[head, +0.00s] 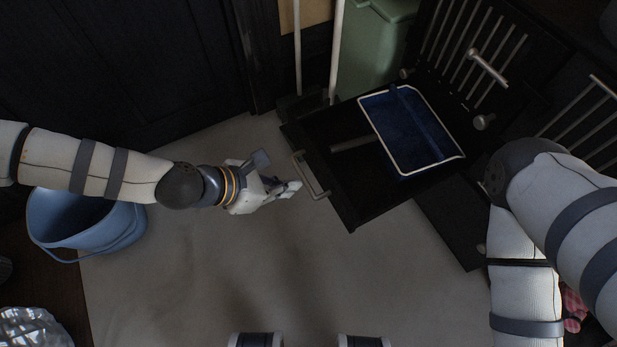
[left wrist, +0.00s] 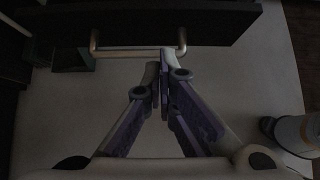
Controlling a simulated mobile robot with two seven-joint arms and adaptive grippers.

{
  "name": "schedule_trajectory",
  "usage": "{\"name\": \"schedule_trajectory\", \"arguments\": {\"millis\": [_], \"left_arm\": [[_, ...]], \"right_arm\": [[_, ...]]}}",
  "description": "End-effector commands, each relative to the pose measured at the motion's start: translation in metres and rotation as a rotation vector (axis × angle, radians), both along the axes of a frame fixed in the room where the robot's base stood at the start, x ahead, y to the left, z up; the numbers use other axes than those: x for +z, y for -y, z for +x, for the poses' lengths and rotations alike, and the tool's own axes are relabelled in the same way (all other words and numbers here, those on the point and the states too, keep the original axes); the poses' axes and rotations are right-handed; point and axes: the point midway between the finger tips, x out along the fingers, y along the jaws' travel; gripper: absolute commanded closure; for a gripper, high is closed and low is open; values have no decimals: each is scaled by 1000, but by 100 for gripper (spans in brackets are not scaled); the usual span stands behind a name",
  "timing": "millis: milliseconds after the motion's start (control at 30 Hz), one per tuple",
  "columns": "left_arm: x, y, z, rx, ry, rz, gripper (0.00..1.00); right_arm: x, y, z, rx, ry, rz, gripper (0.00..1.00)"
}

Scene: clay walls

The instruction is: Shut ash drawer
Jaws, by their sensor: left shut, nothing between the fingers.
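The ash drawer (head: 350,205) is pulled out of the dark unit, with a metal bar handle (head: 311,176) on its front. A blue tray with a pale rim (head: 409,173) sits in it. My left gripper (head: 297,186) is shut and empty just in front of the handle. In the left wrist view the fingertips (left wrist: 160,62) are close to the handle (left wrist: 138,52) and the dark drawer front (left wrist: 215,22); I cannot tell whether they touch. My right arm shows at the right, but its gripper is out of view.
A blue bucket (head: 80,232) stands at the left under my left arm. A green bin (head: 370,45) and pale poles (head: 335,50) stand behind the drawer. Barred doors with handles (head: 487,68) are at upper right. The grey floor (head: 250,265) in front is clear.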

Motion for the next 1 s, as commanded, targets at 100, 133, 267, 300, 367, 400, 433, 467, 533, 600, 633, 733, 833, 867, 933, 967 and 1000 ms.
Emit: {"name": "schedule_trajectory", "arguments": {"millis": [100, 133, 267, 300, 367, 400, 433, 467, 533, 600, 633, 733, 833, 867, 933, 967, 1000], "left_arm": [[-15, 18, 9, -4, 2, -1, 100], [-13, 22, 12, -4, 3, -1, 100], [-12, 37, 21, -4, 2, 1, 100], [-12, 40, 22, -2, 1, 0, 100], [-12, 43, 25, -1, 0, 1, 100], [-12, 44, 25, -1, 0, 1, 100], [-12, 45, 26, -1, 0, 1, 100], [-12, 45, 26, -1, 0, 1, 100], [-12, 45, 26, -1, 0, 1, 100], [-12, 45, 26, -1, 0, 1, 100], [-12, 45, 26, -1, 0, 1, 100], [-12, 45, 26, -1, 0, 1, 100], [-12, 47, 27, -1, 1, 2, 100], [-12, 49, 28, -1, 1, 1, 100], [-12, 54, 30, -2, 1, 0, 100], [-12, 57, 32, -3, 1, 1, 100], [-13, 62, 35, -2, 2, 1, 100]], "right_arm": [[-6, 0, -2, 1, -9, 1, 54], [-6, 0, -2, 1, -8, 1, 54], [-7, -1, -2, 1, -10, 1, 54], [-7, -1, -3, 1, -10, 1, 54], [-7, -1, -3, 1, -10, 1, 54], [-7, -1, -3, 1, -10, 1, 54], [-7, -1, -3, 1, -10, 1, 54], [-7, -1, -3, 1, -10, 1, 54], [-7, -1, -3, 1, -10, 1, 54], [-7, -1, -3, 1, -10, 1, 54], [-7, -1, -3, 1, -10, 1, 54], [-7, -1, -3, 1, -10, 1, 54], [-8, -1, -3, 1, -11, 1, 54], [-8, -1, -3, 1, -12, 1, 54], [-9, -1, -3, 1, -14, 2, 54], [-10, -1, -4, 1, -15, 2, 54], [-11, -1, -4, 1, -16, 2, 54]]}}
